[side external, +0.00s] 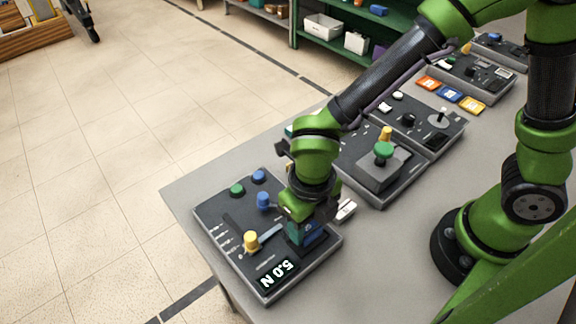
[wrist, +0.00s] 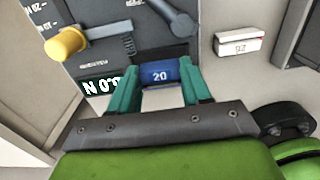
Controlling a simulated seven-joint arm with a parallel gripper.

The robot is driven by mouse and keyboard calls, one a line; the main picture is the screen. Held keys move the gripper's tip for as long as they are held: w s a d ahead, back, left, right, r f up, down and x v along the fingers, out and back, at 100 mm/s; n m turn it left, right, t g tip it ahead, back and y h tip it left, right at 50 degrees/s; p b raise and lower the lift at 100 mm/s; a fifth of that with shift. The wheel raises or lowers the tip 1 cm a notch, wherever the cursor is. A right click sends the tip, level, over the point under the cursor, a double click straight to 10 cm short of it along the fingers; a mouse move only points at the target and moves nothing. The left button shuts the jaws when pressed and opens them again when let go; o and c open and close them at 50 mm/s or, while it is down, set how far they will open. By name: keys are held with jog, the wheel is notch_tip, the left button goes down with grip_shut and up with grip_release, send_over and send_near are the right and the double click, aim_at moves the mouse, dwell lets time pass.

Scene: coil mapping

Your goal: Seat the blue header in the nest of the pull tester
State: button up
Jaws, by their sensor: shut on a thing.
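The pull tester (side external: 222,222) is a dark panel at the near-left table corner, with a display reading 5.0 N. It also shows in the wrist view (wrist: 85,22). My gripper (side external: 303,236) points down over its right part. Its teal fingers (wrist: 158,88) are shut on the blue header (wrist: 159,74), which is marked 20. The header also shows beside the fingers in the side view (side external: 314,233). It is at a dark block on the panel, which looks like the nest. I cannot tell how deep the header sits; the fingers hide its sides.
A yellow-knobbed lever (side external: 250,241) is left of my gripper, also in the wrist view (wrist: 64,44). A blue knob (side external: 263,200) stands behind it. A white connector (side external: 346,210) lies right of the tester. Another panel with a green knob (side external: 384,150) stands farther right.

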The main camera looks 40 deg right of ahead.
jog(key=shift+f, duration=0.5)
dwell(1.0)
jog(key=o, duration=1.5)
jog(key=shift+r, duration=0.1)
jog(key=shift+r, duration=3.4)
